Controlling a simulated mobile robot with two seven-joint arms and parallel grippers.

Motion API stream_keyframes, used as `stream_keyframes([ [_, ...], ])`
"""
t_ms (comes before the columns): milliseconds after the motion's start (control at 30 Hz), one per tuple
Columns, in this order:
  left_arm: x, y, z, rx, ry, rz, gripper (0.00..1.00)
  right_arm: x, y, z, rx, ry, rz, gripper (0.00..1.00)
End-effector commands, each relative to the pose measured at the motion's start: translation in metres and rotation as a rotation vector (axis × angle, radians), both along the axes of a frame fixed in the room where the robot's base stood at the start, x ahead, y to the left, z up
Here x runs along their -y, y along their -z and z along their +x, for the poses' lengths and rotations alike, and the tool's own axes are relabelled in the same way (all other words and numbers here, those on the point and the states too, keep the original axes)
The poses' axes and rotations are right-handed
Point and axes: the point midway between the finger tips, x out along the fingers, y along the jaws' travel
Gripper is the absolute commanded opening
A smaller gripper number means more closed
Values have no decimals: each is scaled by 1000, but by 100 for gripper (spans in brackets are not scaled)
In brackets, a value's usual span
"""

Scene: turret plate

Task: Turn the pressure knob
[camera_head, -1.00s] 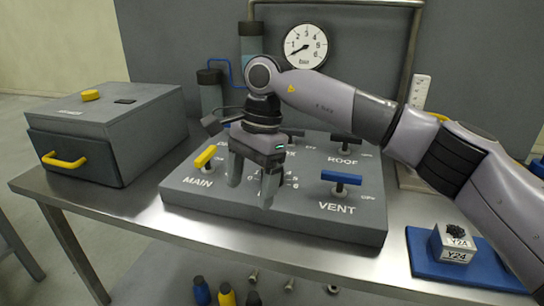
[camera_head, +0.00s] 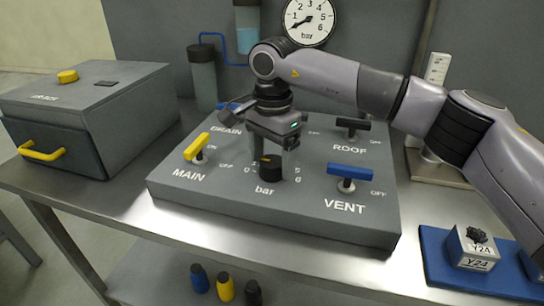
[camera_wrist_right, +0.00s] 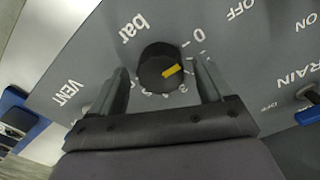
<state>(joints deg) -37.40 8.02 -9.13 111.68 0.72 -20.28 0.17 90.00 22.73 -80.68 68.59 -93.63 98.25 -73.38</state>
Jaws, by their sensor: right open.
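The pressure knob (camera_head: 270,168) is a black round knob with a yellow pointer mark, in the middle of the grey panel (camera_head: 225,203), above the word "bar". My right gripper (camera_head: 274,150) points down at the knob from above and behind. In the right wrist view, the knob (camera_wrist_right: 158,70) lies between the two open fingers, with its yellow mark towards the 0 end of the scale. A gap shows on both sides, and I cannot tell whether a finger touches it. My left gripper is not in view.
A yellow MAIN lever (camera_head: 197,147) stands left of the knob, and a blue VENT lever (camera_head: 349,172) right of it. A black ROOF lever (camera_head: 352,124) is farther back. The round pressure gauge (camera_head: 309,20) hangs behind. A grey box (camera_head: 88,110) stands at left.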

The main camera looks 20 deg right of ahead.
Motion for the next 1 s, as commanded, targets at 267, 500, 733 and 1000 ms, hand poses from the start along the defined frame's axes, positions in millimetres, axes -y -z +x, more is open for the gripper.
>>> stream_keyframes([
  [267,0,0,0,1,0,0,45,0,5,0,0,0,1,80],
  [500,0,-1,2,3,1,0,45,0,5,0,0,0,1,24],
  [733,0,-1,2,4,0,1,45,0,4,0,-1,10,1,24],
  [1000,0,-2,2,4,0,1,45,0,4,0,0,118,1,24],
])
